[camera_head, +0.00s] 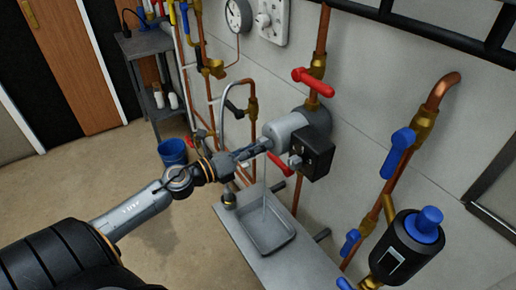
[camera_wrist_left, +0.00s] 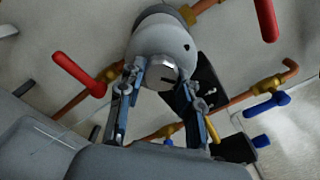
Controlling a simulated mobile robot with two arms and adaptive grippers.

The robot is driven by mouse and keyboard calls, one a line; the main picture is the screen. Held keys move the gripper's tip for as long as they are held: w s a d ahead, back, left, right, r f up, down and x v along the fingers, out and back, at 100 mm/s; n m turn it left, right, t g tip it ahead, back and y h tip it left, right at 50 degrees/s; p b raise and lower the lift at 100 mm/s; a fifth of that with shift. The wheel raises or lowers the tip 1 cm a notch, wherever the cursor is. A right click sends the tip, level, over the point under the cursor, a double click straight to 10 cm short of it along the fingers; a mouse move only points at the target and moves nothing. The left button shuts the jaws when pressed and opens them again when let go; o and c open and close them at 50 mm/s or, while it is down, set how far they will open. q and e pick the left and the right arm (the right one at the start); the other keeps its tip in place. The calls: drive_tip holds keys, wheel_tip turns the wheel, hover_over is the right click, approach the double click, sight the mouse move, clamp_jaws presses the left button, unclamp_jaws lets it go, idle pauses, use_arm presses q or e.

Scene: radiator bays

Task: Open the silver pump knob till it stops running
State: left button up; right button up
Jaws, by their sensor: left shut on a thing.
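The pump on the wall has a silver rounded body (camera_head: 288,126) and a black box (camera_head: 318,156) beside it. In the left wrist view the pump body (camera_wrist_left: 163,38) is straight ahead, with the short silver knob (camera_wrist_left: 160,73) at its near end. My left gripper (camera_head: 262,147) reaches in from the left to the pump's end. In the left wrist view its two fingers (camera_wrist_left: 161,86) are on either side of the silver knob, shut on it. In the head view the gripper hides the knob. My right gripper is not in view.
Below the pump is a grey tray (camera_head: 252,243) on a bench, with a thin pale streak above it. A red lever (camera_head: 313,82) is above the pump, and a blue lever (camera_head: 397,153) is to the right. A blue bucket (camera_head: 172,152) stands on the floor.

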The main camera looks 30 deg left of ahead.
use_arm(q)
drive_tip(key=shift+f, duration=0.1)
idle(0.4)
drive_tip(key=o, duration=1.1)
drive_tip(key=shift+o, duration=0.2)
drive_tip(key=v, duration=1.2)
